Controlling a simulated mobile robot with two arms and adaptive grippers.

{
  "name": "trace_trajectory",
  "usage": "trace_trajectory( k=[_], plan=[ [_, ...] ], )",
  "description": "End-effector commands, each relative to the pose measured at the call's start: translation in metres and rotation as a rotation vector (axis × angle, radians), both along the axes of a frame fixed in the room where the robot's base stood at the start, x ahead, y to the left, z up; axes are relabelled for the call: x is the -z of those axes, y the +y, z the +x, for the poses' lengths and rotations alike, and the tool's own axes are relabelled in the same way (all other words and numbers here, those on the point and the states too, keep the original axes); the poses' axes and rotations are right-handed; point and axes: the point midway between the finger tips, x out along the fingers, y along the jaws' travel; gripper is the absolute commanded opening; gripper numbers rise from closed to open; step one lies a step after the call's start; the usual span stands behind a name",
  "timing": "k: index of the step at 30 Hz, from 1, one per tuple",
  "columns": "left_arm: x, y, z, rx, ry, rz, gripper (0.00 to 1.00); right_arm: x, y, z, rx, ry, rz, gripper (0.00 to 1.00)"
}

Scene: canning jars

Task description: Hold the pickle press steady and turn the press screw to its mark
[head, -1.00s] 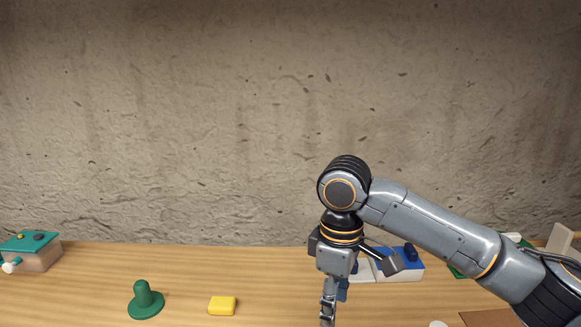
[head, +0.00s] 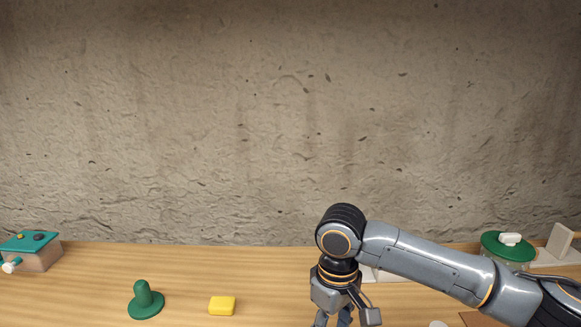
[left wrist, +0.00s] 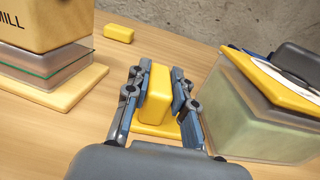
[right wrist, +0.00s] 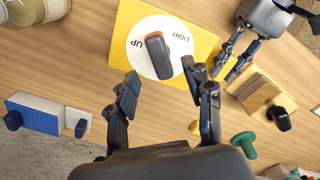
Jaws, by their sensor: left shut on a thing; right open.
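The pickle press has a yellow top (right wrist: 188,22) over a pale green translucent body (left wrist: 250,115). Its white dial (right wrist: 140,62) reads LIGHT and UP. The press screw's dark knob (right wrist: 160,58) with an orange tip lies across the dial. My left gripper (left wrist: 158,88) is shut on a yellow upright block (left wrist: 158,88) beside the press body, above a yellow base strip. It also shows beside the yellow top in the right wrist view (right wrist: 232,62). My right gripper (right wrist: 162,80) is open, its fingertips near the knob's lower end. In the head view its fingertips are cut off.
A box marked MILL (left wrist: 45,22) stands left of my left gripper. A small yellow block (head: 222,306) and a green knobbed piece (head: 145,302) lie on the table. A blue and white block (right wrist: 35,112), a green-lidded jar (head: 505,244) and a teal-topped box (head: 30,245) stand around.

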Motion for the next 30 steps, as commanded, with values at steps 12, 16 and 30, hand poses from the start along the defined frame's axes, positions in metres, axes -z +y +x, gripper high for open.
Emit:
trace_trajectory(
  k=[12,16,30],
  plan=[
    [0.0,0.0,0.0,0.0,0.0,0.0,0.0,0.041,0.0,0.0,-0.001,0.001,0.0,0.51],
    [0.0,0.0,0.0,0.0,0.0,0.0,0.0,0.043,0.0,0.0,-0.001,0.0,0.0,0.51],
    [0.0,0.0,0.0,0.0,0.0,0.0,0.0,0.043,0.0,0.0,-0.001,0.001,-0.001,0.0]
  ],
)
